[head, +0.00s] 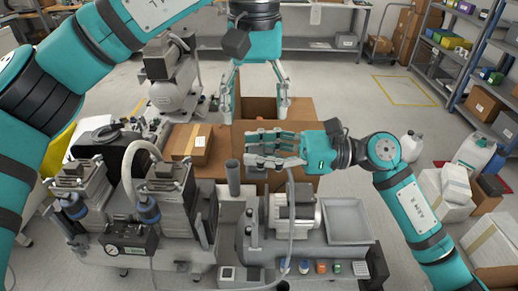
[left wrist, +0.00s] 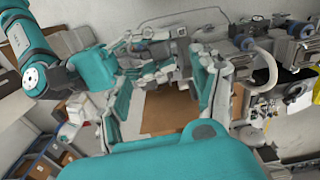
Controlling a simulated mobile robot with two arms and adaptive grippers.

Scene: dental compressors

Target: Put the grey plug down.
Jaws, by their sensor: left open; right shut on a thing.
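My right gripper (head: 262,148) reaches in from the right, low in front of the cardboard box, and is shut on a grey plug (head: 275,161). The plug is partly covered by the fingers; a pale cable hangs from it down to the machine below. My left gripper (head: 256,104) is open and empty, pointing down above the open cardboard box (head: 304,112). In the left wrist view, the left fingers (left wrist: 164,122) stand wide apart with brown cardboard between them, and my right gripper (left wrist: 155,50) shows beyond them; the plug cannot be made out clearly there.
Compressor units (head: 165,205) with a gauge stand at front left. A grey upright tube (head: 233,178) rises close to the right gripper's fingertips. A motor and a shallow grey tray (head: 347,221) sit at front right. A small closed carton (head: 190,144) lies left of the box.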

